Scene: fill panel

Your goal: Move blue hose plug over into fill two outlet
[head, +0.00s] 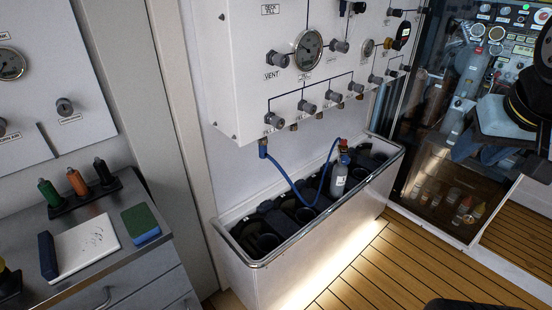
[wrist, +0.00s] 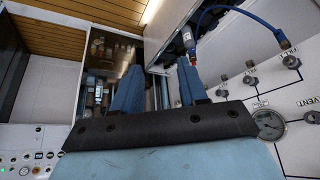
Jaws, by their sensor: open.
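The blue hose plug (head: 263,149) sits at the leftmost outlet under the panel's lower valve row. Its blue hose (head: 290,180) loops down and back up to the red-topped top of a grey bottle (head: 339,180). The neighbouring outlet (head: 294,127) to the right, under the second valve, looks empty; its label is too small to read. In the wrist view the blue hose (wrist: 236,10) runs at upper right, with the plug end (wrist: 282,41) at the panel. My gripper (wrist: 159,64) has its two blue fingers apart, nothing between them, well away from the plug.
The bottle stands in a white trough (head: 232,262) with a metal rail below the panel (head: 238,60). A counter (head: 120,265) with several coloured handles and a sponge (head: 140,222) stands at left. A glass-fronted cabinet (head: 440,170) is at right. Wooden floor (head: 385,270) is clear.

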